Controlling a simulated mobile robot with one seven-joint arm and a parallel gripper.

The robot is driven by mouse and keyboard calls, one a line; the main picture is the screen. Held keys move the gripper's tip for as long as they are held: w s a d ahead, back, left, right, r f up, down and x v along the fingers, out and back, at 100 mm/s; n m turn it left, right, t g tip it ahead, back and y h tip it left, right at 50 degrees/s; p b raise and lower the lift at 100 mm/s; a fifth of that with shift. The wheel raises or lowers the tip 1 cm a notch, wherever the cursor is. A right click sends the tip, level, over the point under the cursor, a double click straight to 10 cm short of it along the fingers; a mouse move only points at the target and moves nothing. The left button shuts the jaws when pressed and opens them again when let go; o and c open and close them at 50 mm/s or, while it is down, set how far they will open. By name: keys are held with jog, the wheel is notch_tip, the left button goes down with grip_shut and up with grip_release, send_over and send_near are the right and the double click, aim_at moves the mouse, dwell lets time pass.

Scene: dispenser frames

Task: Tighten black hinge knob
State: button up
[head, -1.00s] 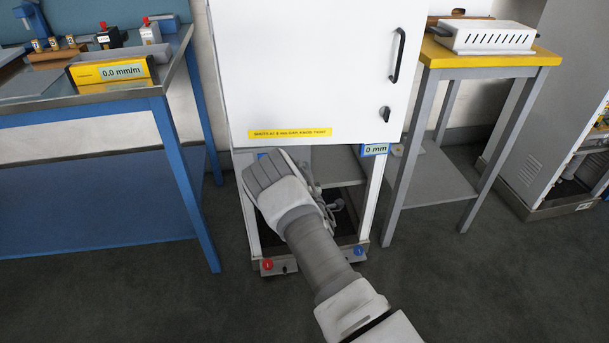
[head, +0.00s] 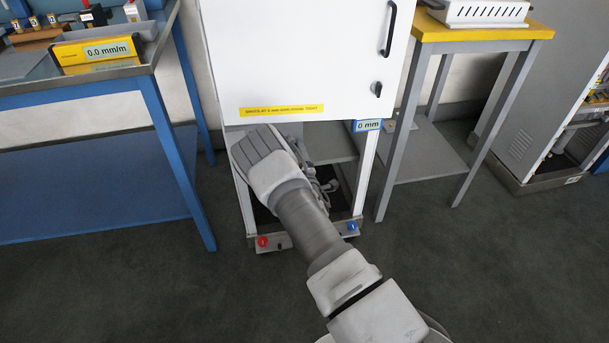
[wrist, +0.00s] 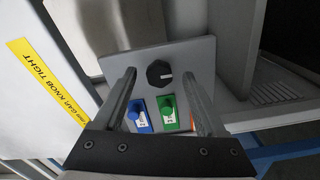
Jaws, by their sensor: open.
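The black knob (wrist: 159,73), with a white pointer line, sits on a grey plate (wrist: 195,58) in the wrist view. My gripper (wrist: 160,76) is open and empty. Its two fingers reach toward the plate on either side of the knob in the picture; I cannot tell how far off they are. In the head view my arm hides the jaws and this knob. The white cabinet door (head: 300,50) carries a yellow label strip (head: 281,110), which shows in the wrist view (wrist: 48,80) with words ending in KNOB TIGHT. A 0 mm display (head: 367,125) hangs below the door.
A red knob (head: 262,241) and a blue knob (head: 352,227) are at the cabinet's base. A blue bench (head: 90,160) stands left, a yellow-topped table (head: 480,27) right.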

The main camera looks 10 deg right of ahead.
jog(key=s+p, duration=0.3)
jog(key=s, duration=1.2)
jog(key=shift+s+p, duration=0.3)
jog(key=shift+s, duration=0.1)
jog(key=shift+w+r, duration=0.1)
jog(key=w+r+m+g+h, duration=0.1)
jog(key=w+r+m+g, duration=0.15)
jog(key=r+m, duration=0.35)
jog(key=w+r+m+g+h, duration=0.1)
jog(key=w+r+m+g, duration=0.15)
jog(key=r, duration=0.45)
jog(key=s+r+m+g+y, duration=0.1)
jog(key=s+r+m+g, duration=0.3)
jog(key=r, duration=0.8)
jog(key=s+r+m+g, duration=0.1)
jog(key=s+r, duration=0.3)
jog(key=s, duration=0.6)
jog(key=s+r+m+g+y, duration=0.1)
jog(key=s+r, duration=0.3)
jog(key=s, duration=0.6)
jog(key=s+r+g, duration=0.1)
jog(key=s+r, duration=0.2)
jog(key=s, duration=0.7)
notch_tip(320, 180, up, 22)
jog(key=p, duration=2.2)
